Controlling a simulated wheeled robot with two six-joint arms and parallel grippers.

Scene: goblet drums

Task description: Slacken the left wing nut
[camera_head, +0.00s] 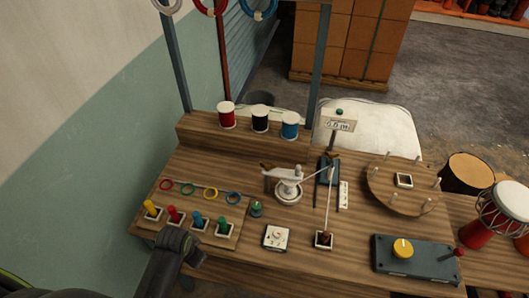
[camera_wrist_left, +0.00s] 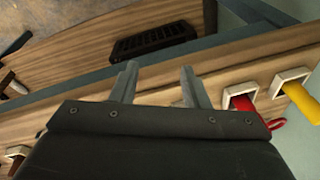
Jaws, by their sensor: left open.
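The white metal fixture (camera_head: 288,188) stands on the wooden bench, with a round base and an arm across its top. A small brownish piece at the left end of its arm may be the left wing nut (camera_head: 264,166), but it is too small to tell. My left gripper (camera_head: 188,243) is at the bench's front left, in front of the coloured pegs and well short of the fixture. In the left wrist view its two grey fingers (camera_wrist_left: 158,82) are apart with nothing between them. The fixture cannot be made out in that view. My right gripper is not in view.
A board holds red (camera_head: 173,214), yellow (camera_head: 151,208), blue and green pegs close to my left gripper. Thread spools (camera_head: 260,118) stand on the back ledge. A dark box with a yellow knob (camera_head: 402,248) and a round disc (camera_head: 375,190) with posts are at the right.

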